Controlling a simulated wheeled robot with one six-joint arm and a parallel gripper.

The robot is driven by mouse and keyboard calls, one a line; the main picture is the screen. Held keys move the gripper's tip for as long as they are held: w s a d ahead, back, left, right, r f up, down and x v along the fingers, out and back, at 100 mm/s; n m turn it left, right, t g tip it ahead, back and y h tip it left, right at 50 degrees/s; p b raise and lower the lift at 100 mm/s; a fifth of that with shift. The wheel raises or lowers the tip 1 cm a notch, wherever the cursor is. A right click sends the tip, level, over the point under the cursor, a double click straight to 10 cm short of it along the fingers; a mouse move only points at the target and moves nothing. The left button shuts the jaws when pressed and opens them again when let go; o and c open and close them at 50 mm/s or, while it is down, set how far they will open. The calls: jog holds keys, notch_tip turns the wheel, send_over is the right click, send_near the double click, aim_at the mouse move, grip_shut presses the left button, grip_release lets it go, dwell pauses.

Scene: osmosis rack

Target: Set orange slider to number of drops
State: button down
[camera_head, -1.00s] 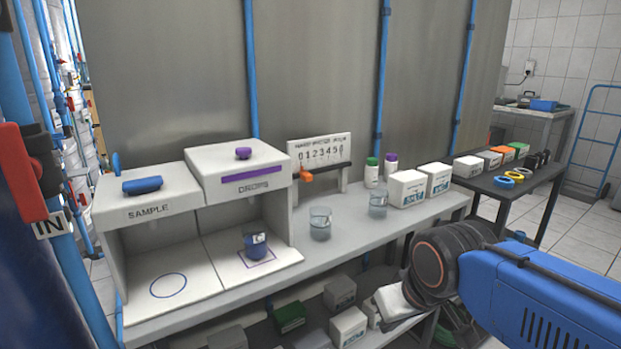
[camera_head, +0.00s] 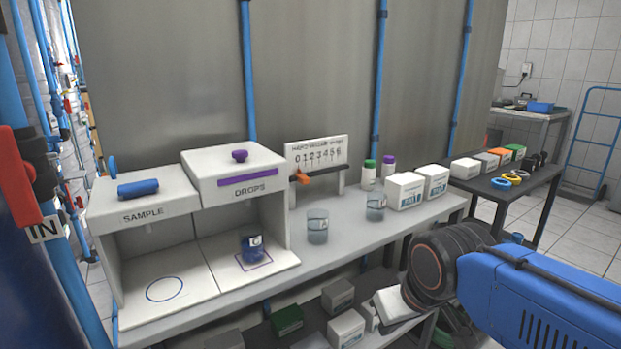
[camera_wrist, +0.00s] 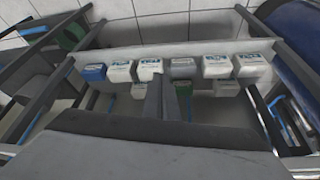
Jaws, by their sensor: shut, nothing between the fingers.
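The orange slider (camera_head: 301,178) sits at the left end of a dark rail, under the low end of a white number board (camera_head: 318,152) marked 0 to 6. The board stands on the bench against the metal panel. A box marked DROPS (camera_head: 239,174) has a purple knob, and a small blue cup (camera_head: 251,247) stands below it inside a purple square. My gripper (camera_wrist: 168,82) shows in the wrist view, shut and empty, over the lower shelf. In the head view my arm is at the lower right, well away from the slider, and the fingers are out of sight.
A SAMPLE box (camera_head: 140,205) stands left of the DROPS box. Two beakers (camera_head: 317,227) (camera_head: 375,207), small bottles (camera_head: 388,166) and white boxes (camera_head: 404,190) stand on the bench. A dark side table (camera_head: 500,183) is at the right. Several boxes (camera_wrist: 186,68) line the lower shelf.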

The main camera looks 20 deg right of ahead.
aim_at(305, 177)
dwell(0.4)
jog(key=c, duration=1.8)
grip_release()
jog(key=shift+w+r, duration=0.15)
jog(key=shift+r, duration=0.05)
jog(key=shift+o, duration=0.8)
jog(key=w+a+r+n, duration=0.1)
jog(key=w+r, duration=0.7)
jog(key=r, duration=0.4)
jog(key=w+a+r+n, duration=0.1)
jog(key=w+a+r, duration=0.1)
jog(key=w+r, duration=0.6)
jog(key=w+a+r+n+y, duration=0.1)
jog(key=w+r, duration=0.7)
jog(key=r, duration=0.8)
jog(key=shift+w+a+r+g, duration=0.3)
jog(key=shift+w+a+r, duration=0.05)
jog(key=shift+a, duration=0.3)
jog(key=x, duration=1.7)
jog(key=shift+w+a+f, duration=0.1)
jog(key=shift+w+a, duration=0.05)
